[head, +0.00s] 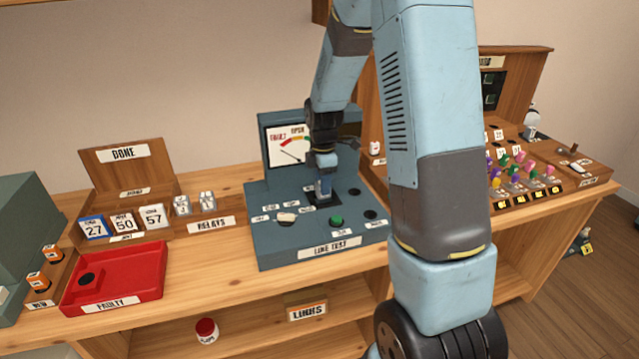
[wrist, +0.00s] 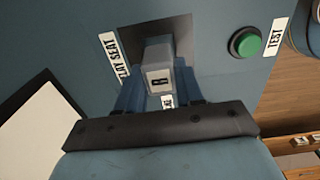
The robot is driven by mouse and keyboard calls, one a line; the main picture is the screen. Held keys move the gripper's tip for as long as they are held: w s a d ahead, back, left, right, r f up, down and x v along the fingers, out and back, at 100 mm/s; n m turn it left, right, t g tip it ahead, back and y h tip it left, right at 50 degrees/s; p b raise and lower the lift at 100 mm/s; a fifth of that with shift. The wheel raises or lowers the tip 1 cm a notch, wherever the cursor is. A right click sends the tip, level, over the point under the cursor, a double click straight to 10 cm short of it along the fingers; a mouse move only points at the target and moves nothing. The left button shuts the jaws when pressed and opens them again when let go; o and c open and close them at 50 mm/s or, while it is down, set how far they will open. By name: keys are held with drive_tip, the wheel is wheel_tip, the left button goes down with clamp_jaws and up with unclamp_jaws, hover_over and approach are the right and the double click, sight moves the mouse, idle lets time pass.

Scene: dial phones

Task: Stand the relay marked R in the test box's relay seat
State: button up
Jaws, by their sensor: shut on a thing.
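The test box (head: 290,243), a blue-grey console labelled LINE TEST, stands mid-bench with an upright meter panel. My gripper (head: 323,194) points down over its top. In the wrist view, my gripper (wrist: 157,92) is shut on a grey block-shaped relay (wrist: 158,58), one finger on each side. A small pale label with a dark mark shows on the relay; I cannot read it surely as R. The relay is at the dark square relay seat (wrist: 188,28), beside the seat's label (wrist: 113,58). I cannot tell how deep it sits. The fingers hide part of the seat.
Two grey relays (head: 194,204) stand in the wooden RELAYS rack. A red FAULTY tray (head: 115,303) and a DONE box (head: 125,170) are to the left. The green TEST button (wrist: 246,43) is close right of the seat. A wooden switchboard (head: 545,165) stands right.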

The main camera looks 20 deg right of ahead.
drive_tip(key=shift+f, duration=0.65)
drive_tip(key=o, duration=1.1)
drive_tip(key=shift+o, duration=0.4)
drive_tip(key=shift+o, duration=0.7)
drive_tip(key=shift+r, duration=3.75)
drive_tip(key=shift+r, duration=0.15)
drive_tip(key=shift+r, duration=1.9)
